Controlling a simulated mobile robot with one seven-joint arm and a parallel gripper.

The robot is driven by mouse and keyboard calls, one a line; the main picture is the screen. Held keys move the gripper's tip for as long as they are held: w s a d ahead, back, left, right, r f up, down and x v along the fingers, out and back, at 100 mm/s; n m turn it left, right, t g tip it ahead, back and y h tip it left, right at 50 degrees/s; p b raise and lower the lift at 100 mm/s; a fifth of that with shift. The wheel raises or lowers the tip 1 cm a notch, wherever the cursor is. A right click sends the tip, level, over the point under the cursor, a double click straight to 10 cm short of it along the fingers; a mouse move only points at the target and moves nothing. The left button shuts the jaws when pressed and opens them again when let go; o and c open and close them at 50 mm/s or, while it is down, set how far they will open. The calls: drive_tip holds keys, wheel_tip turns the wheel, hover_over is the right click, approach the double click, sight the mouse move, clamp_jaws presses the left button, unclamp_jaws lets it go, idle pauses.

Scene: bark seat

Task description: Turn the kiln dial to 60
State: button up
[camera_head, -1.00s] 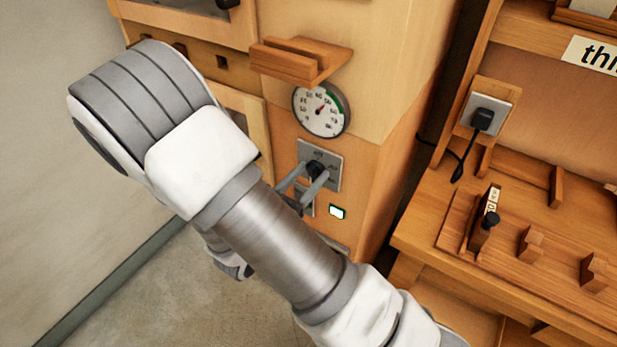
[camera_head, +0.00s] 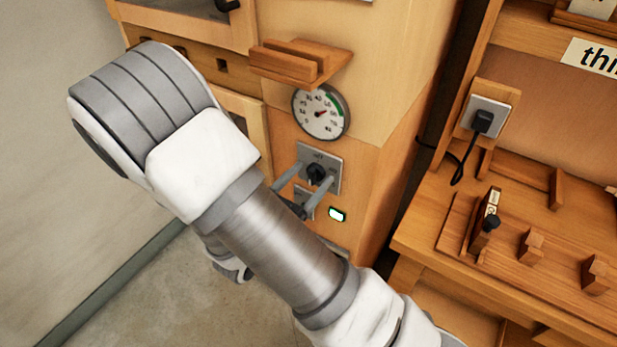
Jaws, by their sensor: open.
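The kiln's black knob (camera_head: 316,174) sits on a square grey metal plate (camera_head: 331,160) on the wooden kiln front. Above it is a round white gauge (camera_head: 318,126) with numbers, a green arc at its upper right and a small red needle pointing up and right. The numbers are too small to read surely. My gripper (camera_head: 314,172) is open, with one grey finger on each side of the knob. The fingers look apart from the knob, though the exact gap is hard to tell. My arm hides part of the kiln front below and left.
A small lit white display (camera_head: 337,214) is below and right of the knob. A wooden ledge (camera_head: 300,63) juts out above the gauge.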

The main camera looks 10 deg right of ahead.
drive_tip(key=v, duration=1.7)
drive_tip(key=shift+a+p, duration=0.2)
drive_tip(key=shift+p, duration=0.1)
drive_tip(key=shift+s+r, duration=0.1)
drive_tip(key=s+d+r+m+g+y+p, duration=0.35)
drive_tip(key=d+r+m+g, duration=0.65)
drive_tip(key=d+m+g, duration=0.4)
wheel_tip(320, 180, up, 13)
drive_tip(key=s+d+m+t+y+p, duration=0.1)
drive_tip(key=s+m+t+y+p, duration=0.1)
drive_tip(key=m+t+y, duration=0.4)
drive_tip(key=m+y+p, duration=0.1)
drive_tip(key=m+y, duration=0.2)
drive_tip(key=m, duration=0.3)
drive_tip(key=shift+r+m+t, duration=0.25)
drive_tip(key=shift+m+t, duration=0.15)
drive_tip(key=shift+s+d, duration=0.1)
